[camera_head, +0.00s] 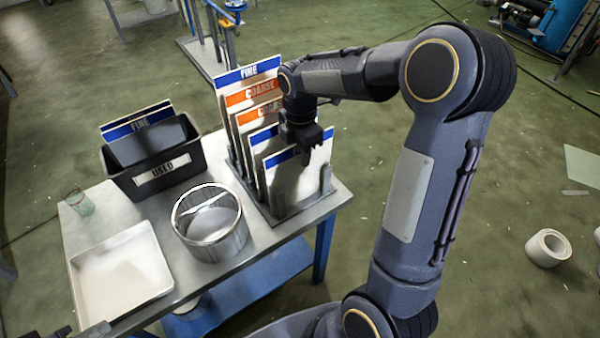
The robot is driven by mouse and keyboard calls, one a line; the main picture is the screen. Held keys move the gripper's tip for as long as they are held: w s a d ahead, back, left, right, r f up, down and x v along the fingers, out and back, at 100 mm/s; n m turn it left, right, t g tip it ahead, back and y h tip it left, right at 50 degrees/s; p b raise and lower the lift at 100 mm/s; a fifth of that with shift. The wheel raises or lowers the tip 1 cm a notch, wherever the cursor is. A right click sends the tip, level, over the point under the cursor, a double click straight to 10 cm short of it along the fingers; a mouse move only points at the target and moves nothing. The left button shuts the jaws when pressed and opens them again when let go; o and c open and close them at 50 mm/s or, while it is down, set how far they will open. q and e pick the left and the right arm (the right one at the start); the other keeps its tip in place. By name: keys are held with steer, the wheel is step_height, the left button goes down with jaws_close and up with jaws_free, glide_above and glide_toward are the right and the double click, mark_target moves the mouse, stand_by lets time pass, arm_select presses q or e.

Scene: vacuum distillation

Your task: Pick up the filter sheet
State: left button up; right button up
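Several white filter sheets stand upright in a dark rack on the table. The rearmost has a blue FINE band (248,72), and orange COARSE sheets (252,95) stand in front of it. The front sheets have blue bands; the frontmost sheet (285,182) is partly covered by my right gripper. My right gripper (307,158) points down at the top edge of this front sheet. Its fingers are dark and small here, so I cannot tell whether they grip the sheet. At the bottom left edge, only a small part of what may be my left gripper (80,331) shows.
A black USED bin (155,178) holding a FINE sheet stands left of the rack. A round metal vessel (210,240), a white tray (120,275) and a small glass beaker (80,203) are on the metal table (175,285). A white roll (547,248) lies on the floor at right.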

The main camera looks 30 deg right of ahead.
steer(key=shift+c, duration=0.4)
jaws_close()
